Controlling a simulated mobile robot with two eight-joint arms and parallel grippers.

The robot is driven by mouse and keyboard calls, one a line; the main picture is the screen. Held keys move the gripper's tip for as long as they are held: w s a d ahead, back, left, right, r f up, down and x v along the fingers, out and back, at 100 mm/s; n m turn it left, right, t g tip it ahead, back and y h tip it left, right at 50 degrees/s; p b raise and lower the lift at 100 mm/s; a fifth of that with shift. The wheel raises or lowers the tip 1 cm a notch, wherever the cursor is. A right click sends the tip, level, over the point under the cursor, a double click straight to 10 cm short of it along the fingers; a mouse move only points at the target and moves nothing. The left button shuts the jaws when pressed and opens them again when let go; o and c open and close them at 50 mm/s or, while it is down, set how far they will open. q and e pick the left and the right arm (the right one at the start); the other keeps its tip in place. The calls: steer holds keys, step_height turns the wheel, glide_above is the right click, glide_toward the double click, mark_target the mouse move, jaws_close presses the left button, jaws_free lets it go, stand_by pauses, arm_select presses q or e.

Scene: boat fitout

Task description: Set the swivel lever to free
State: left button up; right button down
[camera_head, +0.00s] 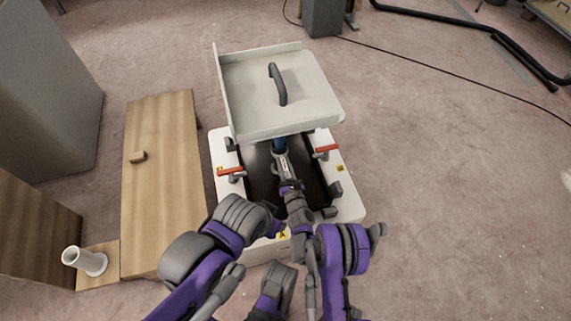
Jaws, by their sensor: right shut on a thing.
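A pale seat-like panel (300,95) with a dark curved handle (277,84) stands above a white base (352,205) with a dark recess. My right gripper (280,154) reaches over the recess to the panel's near edge. It is shut on a small blue part (278,143) just under that edge, mostly hidden by the fingers and panel. The blue part may be the swivel lever; its setting cannot be read. Two red-handled levers sit on the base, one left (231,171) and one right (327,149). My left arm is bent near the base's front; its gripper cannot be made out.
A wooden bench (163,180) with a small wooden block (138,156) stands left of the base. Grey and brown cabinets line the left edge. A cable crosses the floor behind; floor at right is clear.

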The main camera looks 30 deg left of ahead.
stand_by(0.4)
steer(key=c, duration=0.7)
jaws_free()
arm_select(q)
steer(key=shift+f, duration=0.1)
arm_select(e)
steer(key=shift+d, duration=0.1)
